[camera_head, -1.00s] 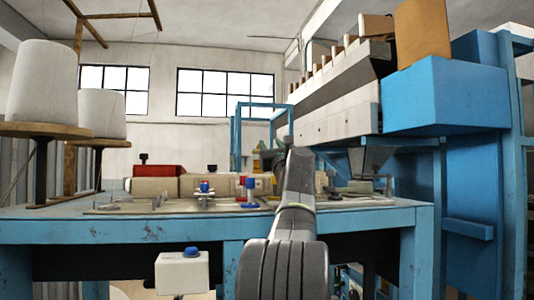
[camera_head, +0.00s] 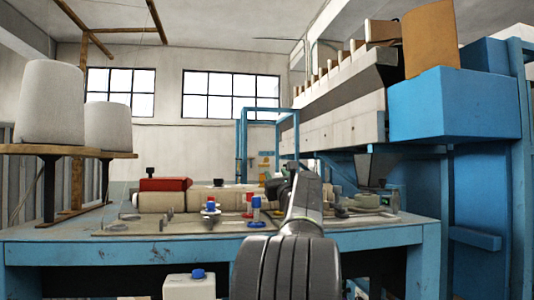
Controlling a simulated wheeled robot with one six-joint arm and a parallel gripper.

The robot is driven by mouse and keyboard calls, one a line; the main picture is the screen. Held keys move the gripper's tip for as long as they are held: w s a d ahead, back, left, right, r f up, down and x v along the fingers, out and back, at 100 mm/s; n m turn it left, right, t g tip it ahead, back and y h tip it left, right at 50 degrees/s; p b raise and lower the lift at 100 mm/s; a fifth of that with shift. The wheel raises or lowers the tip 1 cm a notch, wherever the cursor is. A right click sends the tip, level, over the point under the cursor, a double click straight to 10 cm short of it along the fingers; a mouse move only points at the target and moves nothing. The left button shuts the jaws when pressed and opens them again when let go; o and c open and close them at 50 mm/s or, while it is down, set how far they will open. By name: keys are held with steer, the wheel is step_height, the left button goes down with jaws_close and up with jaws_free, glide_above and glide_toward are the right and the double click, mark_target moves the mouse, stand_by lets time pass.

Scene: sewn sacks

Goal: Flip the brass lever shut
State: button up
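I cannot make out a brass lever for certain in the head view; the fittings on the table are too small to tell apart. My arm rises from the bottom middle and reaches over the blue worktable (camera_head: 170,252). My gripper (camera_head: 279,186) is the dark end beyond the grey link, above the right half of the tabletop. Its fingers are mostly hidden behind my arm, so I cannot see whether they are open. Blue-capped posts (camera_head: 256,212) and a red-topped post (camera_head: 249,204) stand just left of it. My arm hides part of the tabletop behind it.
A cream roller-shaped body (camera_head: 160,202) with a red block (camera_head: 165,184) lies along the table's back. White thread cones (camera_head: 52,105) stand at left. A blue machine frame (camera_head: 480,190) closes the right side. A white box with a blue knob (camera_head: 189,287) sits low in front.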

mark_target(267, 161)
steer(key=p+x, duration=0.7)
steer(key=x, duration=0.5)
steer(key=shift+w+r+p, duration=0.1)
steer(key=shift+w+p, duration=0.05)
steer(key=shift+p, duration=0.2)
steer(key=shift+w+a+r+p, duration=0.1)
steer(key=shift+w+a+p, duration=0.2)
steer(key=shift+w, duration=0.3)
jaws_close()
